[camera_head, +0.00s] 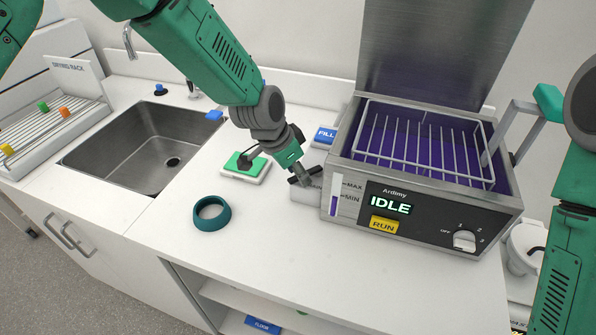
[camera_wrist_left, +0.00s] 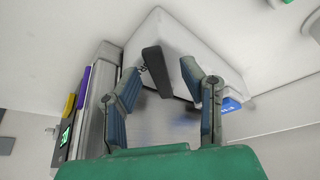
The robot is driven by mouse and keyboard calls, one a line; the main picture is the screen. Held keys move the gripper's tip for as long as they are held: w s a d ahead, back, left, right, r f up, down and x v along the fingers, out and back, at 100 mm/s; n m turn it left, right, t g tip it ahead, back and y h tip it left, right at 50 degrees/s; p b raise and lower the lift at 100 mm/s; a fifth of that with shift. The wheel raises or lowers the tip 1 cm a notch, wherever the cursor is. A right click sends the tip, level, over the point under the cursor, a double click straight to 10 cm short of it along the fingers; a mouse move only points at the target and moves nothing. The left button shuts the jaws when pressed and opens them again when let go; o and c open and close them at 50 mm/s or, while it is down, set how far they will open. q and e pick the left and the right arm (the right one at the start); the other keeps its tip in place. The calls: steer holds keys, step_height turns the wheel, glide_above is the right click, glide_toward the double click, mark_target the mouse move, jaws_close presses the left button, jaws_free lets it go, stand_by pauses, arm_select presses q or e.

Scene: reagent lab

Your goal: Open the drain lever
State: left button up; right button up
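The drain lever is a short black bar (camera_wrist_left: 157,72) on a white block (camera_wrist_left: 196,42) in the left wrist view. In the head view the white block (camera_head: 306,196) stands against the left side of the bath, and the lever is hard to tell from my fingers. My left gripper (camera_head: 306,179) reaches down over the block. In the wrist view the same gripper (camera_wrist_left: 163,78) is open, its fingers on either side of the lever, with visible gaps. My right arm shows at the right edge of the head view, but its gripper is outside the picture.
The steel bath (camera_head: 342,218) reads IDLE, with a wire rack (camera_head: 430,140) inside and a yellow RUN button (camera_head: 384,225). A blue FILL label (camera_head: 325,134) is behind the block. A teal ring (camera_head: 211,214) and a green pad (camera_head: 245,166) lie left. A sink (camera_head: 150,140) is farther left.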

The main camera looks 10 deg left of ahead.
arm_select(q)
steer(key=v, duration=1.1)
steer(key=shift+a+r, duration=0.2)
steer(key=shift+r, duration=0.1)
steer(key=shift+s, duration=0.1)
steer(key=shift+s+f, duration=0.1)
